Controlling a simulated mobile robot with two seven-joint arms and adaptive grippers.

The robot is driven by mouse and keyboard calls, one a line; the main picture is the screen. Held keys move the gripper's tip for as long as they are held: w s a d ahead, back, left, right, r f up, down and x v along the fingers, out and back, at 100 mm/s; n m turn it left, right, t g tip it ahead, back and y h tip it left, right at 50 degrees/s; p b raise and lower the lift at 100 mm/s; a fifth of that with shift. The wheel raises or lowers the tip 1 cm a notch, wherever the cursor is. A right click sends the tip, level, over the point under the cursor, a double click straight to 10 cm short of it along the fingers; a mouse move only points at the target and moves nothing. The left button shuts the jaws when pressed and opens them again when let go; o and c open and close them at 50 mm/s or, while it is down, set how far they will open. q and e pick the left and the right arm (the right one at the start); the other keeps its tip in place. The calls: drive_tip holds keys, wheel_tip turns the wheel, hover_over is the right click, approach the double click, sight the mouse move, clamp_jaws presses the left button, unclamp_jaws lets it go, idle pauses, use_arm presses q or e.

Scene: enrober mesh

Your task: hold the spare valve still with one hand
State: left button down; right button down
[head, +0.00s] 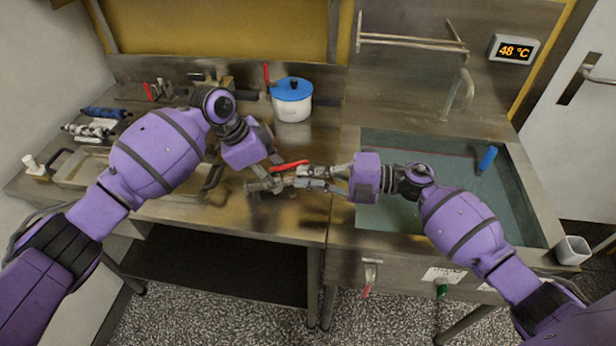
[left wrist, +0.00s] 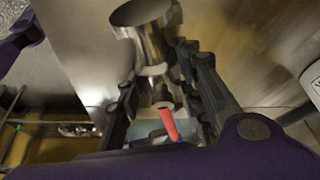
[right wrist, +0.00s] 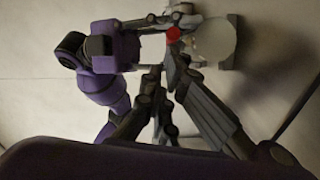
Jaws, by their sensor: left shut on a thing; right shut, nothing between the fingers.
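The spare valve (head: 262,185) is a metal body with a red lever (head: 290,165), above the steel worktop left of the sink. My left gripper (head: 268,172) is shut on the valve. In the left wrist view its metal body (left wrist: 150,40) lies between the fingers, with the red lever (left wrist: 168,124) nearer the camera. My right gripper (head: 305,177) is shut and empty, close to the valve's right side by the lever. In the right wrist view the fingertips are together just below the red lever end (right wrist: 173,33); I cannot tell whether they touch it.
A white pot with a blue lid (head: 292,99) stands behind the valve. The water-filled sink (head: 400,218) is at the right, with a blue object (head: 487,159) in it. A tray (head: 85,172) and roller-like parts (head: 88,132) lie at the left. A display (head: 514,49) reads 48 °C.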

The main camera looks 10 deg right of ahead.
drive_tip(key=shift+w+d, duration=0.25)
drive_tip(key=shift+w, duration=0.15)
use_arm(q)
drive_tip(key=shift+s, duration=0.1)
use_arm(e)
drive_tip(key=shift+d, duration=0.1)
drive_tip(key=s+d+r, duration=0.1)
drive_tip(key=s+d, duration=0.5)
drive_tip(key=d, duration=0.3)
drive_tip(key=shift+s+d+r, duration=0.15)
drive_tip(key=shift+d, duration=0.1)
use_arm(q)
drive_tip(key=c, duration=1.1)
unclamp_jaws()
